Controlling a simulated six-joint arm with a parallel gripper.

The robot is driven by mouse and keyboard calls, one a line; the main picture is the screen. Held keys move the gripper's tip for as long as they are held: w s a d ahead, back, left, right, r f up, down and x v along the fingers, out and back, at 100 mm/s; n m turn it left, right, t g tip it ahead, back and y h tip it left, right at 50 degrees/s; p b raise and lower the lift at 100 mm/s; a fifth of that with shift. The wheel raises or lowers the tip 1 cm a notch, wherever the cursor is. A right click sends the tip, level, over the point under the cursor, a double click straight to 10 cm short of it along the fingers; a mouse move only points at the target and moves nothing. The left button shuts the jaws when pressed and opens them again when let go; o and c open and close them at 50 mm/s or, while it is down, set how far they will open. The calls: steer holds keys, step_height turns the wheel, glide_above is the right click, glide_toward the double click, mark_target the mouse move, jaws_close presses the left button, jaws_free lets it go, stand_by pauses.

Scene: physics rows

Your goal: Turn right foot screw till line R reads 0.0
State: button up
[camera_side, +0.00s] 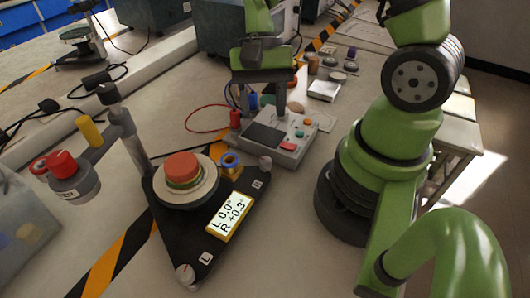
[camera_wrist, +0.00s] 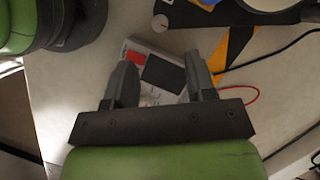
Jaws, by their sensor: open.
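A black triangular base plate (camera_side: 168,232) lies on the table in the side view. Its display (camera_side: 229,217) reads L 0.0° and R +0.3°. The right foot screw (camera_side: 265,162) is a small grey knob at the plate's right corner, beside the R label (camera_side: 258,183). In the wrist view, a pale round knob with a red mark (camera_wrist: 160,22) shows on the plate's corner at the top. The left foot screw (camera_side: 185,273) is at the near corner. My gripper (camera_side: 264,100) is open and empty, above the grey control box and apart from the right screw; the wrist view shows its spread fingers (camera_wrist: 160,62).
The grey control box (camera_side: 286,150) stands just behind the right screw. A post with a side arm and a red-topped cylinder (camera_side: 75,180) rises at the plate's left. A round stage with a red disc (camera_side: 182,166) sits on the plate. A red cable (camera_side: 200,112) lies behind.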

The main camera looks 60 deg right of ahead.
mark_target(266, 160)
steer(key=x, duration=0.9)
steer(key=shift+f, duration=0.25)
steer(key=c, duration=0.9)
